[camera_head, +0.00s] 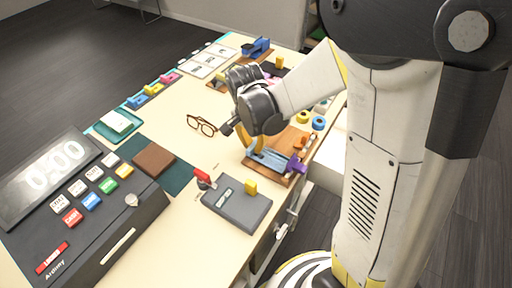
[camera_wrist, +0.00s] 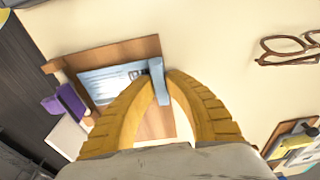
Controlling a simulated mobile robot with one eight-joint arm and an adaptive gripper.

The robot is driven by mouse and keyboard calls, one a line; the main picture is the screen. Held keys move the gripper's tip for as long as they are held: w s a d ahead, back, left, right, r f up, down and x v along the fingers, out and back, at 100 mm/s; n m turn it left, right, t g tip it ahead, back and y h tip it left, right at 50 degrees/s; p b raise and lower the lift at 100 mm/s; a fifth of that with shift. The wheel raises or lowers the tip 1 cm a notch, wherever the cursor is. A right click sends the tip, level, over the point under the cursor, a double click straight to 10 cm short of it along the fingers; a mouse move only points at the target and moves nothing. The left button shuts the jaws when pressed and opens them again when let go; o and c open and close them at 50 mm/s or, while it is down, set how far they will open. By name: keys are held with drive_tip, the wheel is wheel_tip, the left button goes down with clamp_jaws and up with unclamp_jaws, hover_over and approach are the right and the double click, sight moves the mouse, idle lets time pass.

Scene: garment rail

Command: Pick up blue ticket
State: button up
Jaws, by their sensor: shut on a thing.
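The blue ticket (camera_wrist: 112,84) lies flat on a wooden tray (camera_wrist: 98,55) in the wrist view, with print near its right end. A blue upright piece (camera_wrist: 157,82) stands at that end, between my fingertips. I cannot tell whether it is one piece with the flat part. The ticket also shows in the head view (camera_head: 271,159), on the tray's front part. My gripper (camera_wrist: 161,78) has yellow fingers and is shut on this blue piece, low over the tray. In the head view my gripper (camera_head: 254,146) partly hides it.
A purple item (camera_head: 297,165) sits at the tray's front right end. Yellow and blue rolls (camera_head: 318,123) stand behind the tray. Brown glasses (camera_head: 202,126) lie to the left. A grey box (camera_head: 236,205) and a cash register (camera_head: 85,215) stand nearer. The table between glasses and register is partly clear.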

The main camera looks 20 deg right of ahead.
wheel_tip(320, 180, up, 10)
drive_tip(key=p, duration=0.3)
drive_tip(key=shift+r+p, duration=0.1)
drive_tip(key=shift+p, duration=0.3)
wheel_tip(320, 180, up, 4)
drive_tip(key=p, duration=0.3)
drive_tip(key=shift+r, duration=0.15)
